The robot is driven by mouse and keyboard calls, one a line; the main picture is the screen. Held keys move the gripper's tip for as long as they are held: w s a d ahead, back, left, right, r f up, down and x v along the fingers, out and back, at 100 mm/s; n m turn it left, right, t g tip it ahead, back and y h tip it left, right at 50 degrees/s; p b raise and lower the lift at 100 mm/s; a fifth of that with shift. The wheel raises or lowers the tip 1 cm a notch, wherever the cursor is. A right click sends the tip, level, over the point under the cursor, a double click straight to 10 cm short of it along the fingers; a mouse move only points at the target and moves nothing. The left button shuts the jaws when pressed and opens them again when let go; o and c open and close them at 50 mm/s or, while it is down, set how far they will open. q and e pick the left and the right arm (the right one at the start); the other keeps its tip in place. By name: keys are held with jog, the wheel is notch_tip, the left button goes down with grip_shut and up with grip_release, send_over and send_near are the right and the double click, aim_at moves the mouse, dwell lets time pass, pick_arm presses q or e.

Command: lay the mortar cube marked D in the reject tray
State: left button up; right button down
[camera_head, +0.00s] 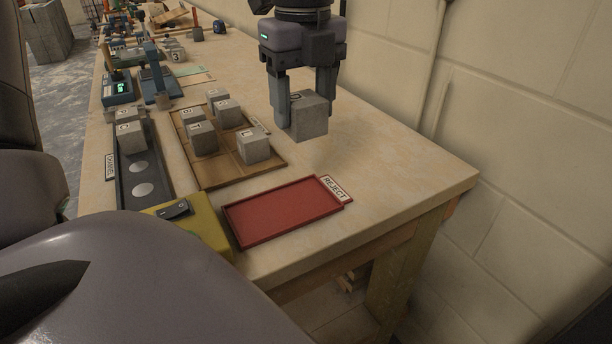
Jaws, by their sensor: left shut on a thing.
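My left gripper (304,108) comes down from the top and is shut on a grey mortar cube (309,121). It holds the cube near the table's right side, beyond the reject tray. A small white label shows at the cube's upper edge; its mark is partly hidden by a finger and hard to read, perhaps a D. The red reject tray (285,212) lies empty near the table's front right, with a white REJECT tag (334,188) at its far right corner. My right gripper is not in view.
A wooden divided tray (232,172) holds several lettered cubes left of the gripper. A dark rack (158,197) with a cube (131,136) stands further left. A yellow box with a switch (200,227) sits beside the red tray. A wall (500,90) runs along the right.

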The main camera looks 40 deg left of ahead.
pick_arm(q)
notch_tip(320, 180, down, 13)
jog(key=shift+r+b, duration=0.1)
jog(key=shift+b, duration=0.5)
jog(key=o, duration=1.1)
jog(key=shift+o, duration=0.7)
notch_tip(320, 180, up, 12)
jog(key=shift+r+p, duration=0.1)
jog(key=shift+p, duration=0.6)
